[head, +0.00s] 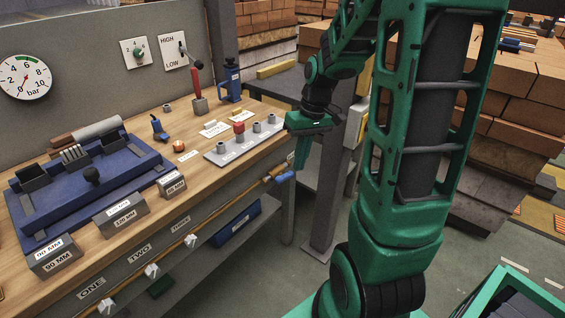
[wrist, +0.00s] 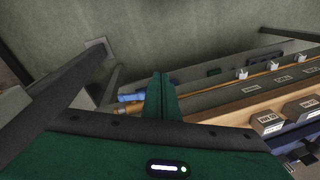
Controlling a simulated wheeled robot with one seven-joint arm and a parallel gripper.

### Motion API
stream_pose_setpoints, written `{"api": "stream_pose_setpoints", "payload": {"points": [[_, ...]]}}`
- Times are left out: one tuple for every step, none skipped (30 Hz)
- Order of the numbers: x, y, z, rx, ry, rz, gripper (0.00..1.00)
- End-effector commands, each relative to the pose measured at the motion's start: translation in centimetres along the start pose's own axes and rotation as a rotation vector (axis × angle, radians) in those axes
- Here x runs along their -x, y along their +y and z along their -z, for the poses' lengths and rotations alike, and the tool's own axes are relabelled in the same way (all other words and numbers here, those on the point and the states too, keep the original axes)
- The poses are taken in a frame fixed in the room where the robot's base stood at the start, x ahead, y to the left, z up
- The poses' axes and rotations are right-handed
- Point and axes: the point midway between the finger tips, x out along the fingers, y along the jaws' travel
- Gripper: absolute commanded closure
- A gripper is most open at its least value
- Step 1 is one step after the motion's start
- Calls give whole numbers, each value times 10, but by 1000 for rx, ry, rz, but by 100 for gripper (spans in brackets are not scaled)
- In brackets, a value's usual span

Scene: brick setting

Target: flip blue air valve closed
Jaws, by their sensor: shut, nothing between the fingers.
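The blue air valve (head: 284,177) sits at the far right end of the copper pipe along the bench's front edge. Its blue handle looks roughly in line with the pipe, though it is small in the picture. In the wrist view the blue handle (wrist: 130,97) shows just left of my fingers, next to the pipe's end. My gripper (head: 299,163) is shut and empty, fingers pointing down, close to the valve. In the wrist view my gripper (wrist: 161,78) partly hides the pipe end. I cannot tell whether the fingers touch the handle.
The copper pipe (head: 220,219) carries several white-handled fittings (head: 190,240). The wooden bench (head: 140,205) holds a blue fixture (head: 120,185), labelled blocks and a grey peg plate (head: 229,151). A grey post (head: 327,205) stands right of the valve. A pressure gauge (head: 25,77) hangs on the back panel.

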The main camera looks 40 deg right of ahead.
Motion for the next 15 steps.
{"api": "stream_pose_setpoints", "payload": {"points": [[12, -3, -15, -27, 2, -23, 100], [17, -4, -25, -48, -2, -35, 100], [24, -4, -38, -76, -4, -52, 100], [28, -5, -48, -99, -7, -63, 100], [33, -5, -58, -122, -8, -75, 100], [38, -6, -72, -151, -10, -88, 100], [42, -6, -82, -173, -11, -97, 100], [46, -7, -92, -195, -12, -105, 100], [50, -7, -106, -227, -12, -116, 100], [52, -8, -116, -249, -14, -123, 100], [55, -8, -125, -271, -14, -129, 100], [57, -8, -138, -298, -15, -136, 100], [59, -9, -146, -316, -16, -140, 100], [60, -9, -154, -335, -16, -144, 100], [61, -9, -164, -358, -16, -148, 100]]}}
